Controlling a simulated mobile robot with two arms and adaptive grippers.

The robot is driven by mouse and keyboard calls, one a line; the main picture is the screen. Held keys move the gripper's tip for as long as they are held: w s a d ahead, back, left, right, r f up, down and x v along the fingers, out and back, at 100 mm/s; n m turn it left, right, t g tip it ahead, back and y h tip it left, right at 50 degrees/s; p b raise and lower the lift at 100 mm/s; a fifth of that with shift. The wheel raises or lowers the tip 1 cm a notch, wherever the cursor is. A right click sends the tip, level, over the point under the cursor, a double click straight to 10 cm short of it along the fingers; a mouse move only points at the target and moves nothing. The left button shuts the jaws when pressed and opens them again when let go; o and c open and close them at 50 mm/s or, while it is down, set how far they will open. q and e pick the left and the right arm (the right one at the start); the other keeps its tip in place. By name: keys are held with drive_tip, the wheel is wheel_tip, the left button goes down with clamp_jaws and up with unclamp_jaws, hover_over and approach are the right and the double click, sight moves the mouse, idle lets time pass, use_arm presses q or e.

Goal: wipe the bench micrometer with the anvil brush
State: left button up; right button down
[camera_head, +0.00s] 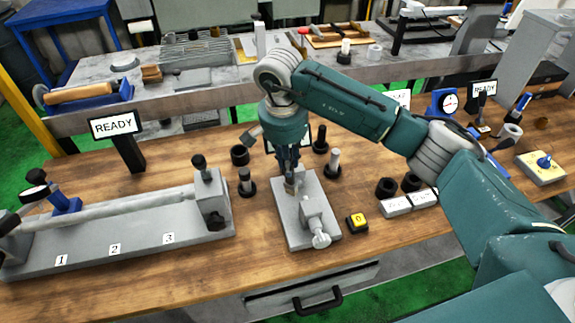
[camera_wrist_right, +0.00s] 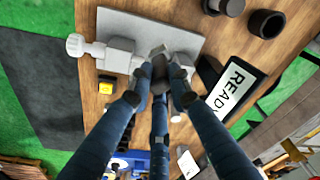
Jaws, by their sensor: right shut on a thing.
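The bench micrometer (camera_head: 317,212) is a grey plate with a block and a round thimble at its front, lying on the wooden bench. It also shows in the right wrist view (camera_wrist_right: 125,28), with its thimble towards the left. My right gripper (camera_head: 289,172) points down over the back left part of the micrometer. My left gripper is not in view.
A yellow button box (camera_head: 357,222) stands right of the micrometer. Dark round holders (camera_head: 247,187) and a READY sign stand behind it. A long grey fixture (camera_head: 120,240) with marks 1, 2 and 3 lies to the left.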

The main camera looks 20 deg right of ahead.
wheel_tip(320, 180, up, 3)
drive_tip(key=shift+a+f+p, duration=0.15)
drive_tip(key=shift+p, duration=0.35)
drive_tip(key=shift+r, duration=0.35)
drive_tip(key=shift+r, duration=0.1)
